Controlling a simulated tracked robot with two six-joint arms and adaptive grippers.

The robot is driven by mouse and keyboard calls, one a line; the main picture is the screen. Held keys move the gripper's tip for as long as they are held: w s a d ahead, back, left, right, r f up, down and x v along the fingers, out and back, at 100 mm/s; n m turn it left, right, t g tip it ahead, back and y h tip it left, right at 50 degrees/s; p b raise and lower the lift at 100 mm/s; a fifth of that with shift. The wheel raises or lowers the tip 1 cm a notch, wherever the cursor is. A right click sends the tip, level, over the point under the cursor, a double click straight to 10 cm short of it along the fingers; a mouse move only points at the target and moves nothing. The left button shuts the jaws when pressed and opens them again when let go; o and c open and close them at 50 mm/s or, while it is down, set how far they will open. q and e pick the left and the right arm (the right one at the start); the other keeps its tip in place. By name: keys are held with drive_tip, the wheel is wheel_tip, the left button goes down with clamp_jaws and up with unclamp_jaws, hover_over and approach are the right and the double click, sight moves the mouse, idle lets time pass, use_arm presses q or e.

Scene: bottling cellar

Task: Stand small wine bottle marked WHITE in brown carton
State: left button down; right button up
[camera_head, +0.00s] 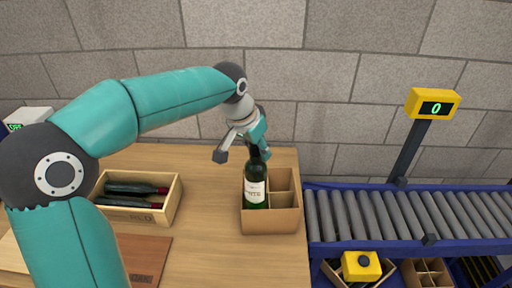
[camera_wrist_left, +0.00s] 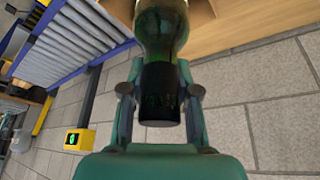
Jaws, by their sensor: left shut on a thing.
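The small wine bottle (camera_head: 256,190) is dark green with a pale label, only part of whose lettering is readable. It stands roughly upright at the left side of the brown carton (camera_head: 271,222), which has dividers and empty cells on the right. I cannot tell whether its base rests inside the front left cell or hangs just above it. My left gripper (camera_head: 253,150) is shut on the bottle's neck from above. In the left wrist view the bottle (camera_wrist_left: 163,45) sits between the two fingers (camera_wrist_left: 160,95). My right gripper is not in view.
A wooden box (camera_head: 171,203) at the left holds dark bottles with red necks. A roller conveyor (camera_head: 400,215) runs right of the table, with a yellow display (camera_head: 433,104) reading 0 behind it. Crates and a yellow object (camera_head: 361,266) sit below. Table between box and carton is clear.

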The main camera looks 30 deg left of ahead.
use_arm(q)
drive_tip(key=shift+f+b, duration=3.9)
drive_tip(key=shift+f, duration=1)
unclamp_jaws()
drive_tip(key=shift+f, duration=0.1)
drive_tip(key=shift+w, duration=0.1)
drive_tip(key=shift+r+p, duration=3.85)
drive_tip(key=shift+r, duration=0.75)
drive_tip(key=shift+f, duration=0.1)
